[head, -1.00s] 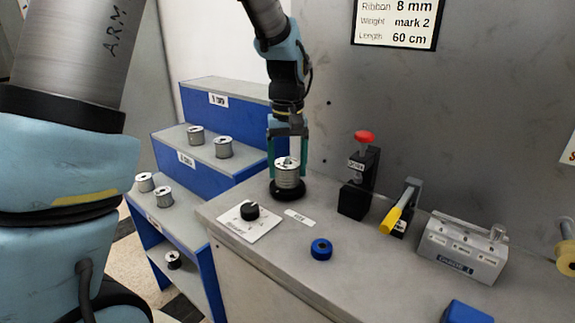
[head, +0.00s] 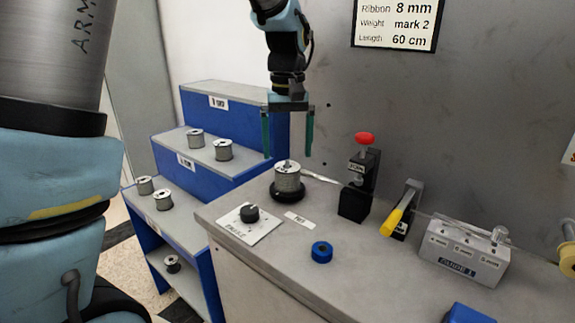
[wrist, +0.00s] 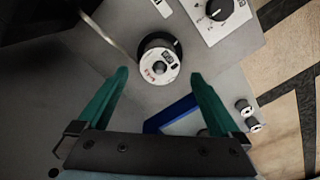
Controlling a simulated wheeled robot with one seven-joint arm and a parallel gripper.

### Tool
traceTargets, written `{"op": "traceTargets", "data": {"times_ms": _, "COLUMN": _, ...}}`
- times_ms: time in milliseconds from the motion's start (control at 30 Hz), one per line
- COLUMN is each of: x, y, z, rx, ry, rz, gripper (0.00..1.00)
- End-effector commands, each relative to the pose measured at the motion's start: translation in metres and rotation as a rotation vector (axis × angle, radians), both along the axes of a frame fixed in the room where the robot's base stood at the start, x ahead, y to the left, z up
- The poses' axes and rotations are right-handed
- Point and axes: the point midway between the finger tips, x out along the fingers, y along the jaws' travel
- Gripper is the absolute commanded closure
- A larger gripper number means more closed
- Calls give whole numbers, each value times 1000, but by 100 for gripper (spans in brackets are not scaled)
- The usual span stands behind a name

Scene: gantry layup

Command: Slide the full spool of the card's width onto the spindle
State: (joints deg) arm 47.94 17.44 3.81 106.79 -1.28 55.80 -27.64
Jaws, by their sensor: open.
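A full silver spool (head: 288,177) sits upright on the black spindle base (head: 287,194) on the bench, with the spindle tip showing at its top. The wrist view shows the spool's white labelled top (wrist: 158,66) with a dark centre. A ribbon end runs from the spool to the right. My gripper (head: 288,154) is open and empty above the spool, its green fingers apart and clear of it. The card (head: 396,22) on the wall reads ribbon 8 mm, weight mark 2, length 60 cm.
Blue stepped shelves (head: 225,130) at left hold several spools. On the bench are a dial plate (head: 238,226), a blue ring (head: 321,251), a red-knobbed black post (head: 357,180), a yellow-handled lever (head: 394,216) and a grey block (head: 462,252). The bench front is fairly clear.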

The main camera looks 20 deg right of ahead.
Motion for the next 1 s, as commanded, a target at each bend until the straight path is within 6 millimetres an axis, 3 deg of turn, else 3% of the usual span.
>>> {"op": "traceTargets", "data": {"times_ms": 100, "x": 1, "y": -1, "z": 23, "rx": -3, "ry": -3, "rz": 0, "gripper": 0}}
{"op": "traceTargets", "data": {"times_ms": 300, "x": 0, "y": 0, "z": 44, "rx": -2, "ry": -2, "rz": 0, "gripper": 0}}
{"op": "traceTargets", "data": {"times_ms": 867, "x": 0, "y": 0, "z": 48, "rx": 0, "ry": 0, "rz": 0, "gripper": 0}}
{"op": "traceTargets", "data": {"times_ms": 1000, "x": 8, "y": 20, "z": 42, "rx": -4, "ry": -3, "rz": 16, "gripper": 0}}
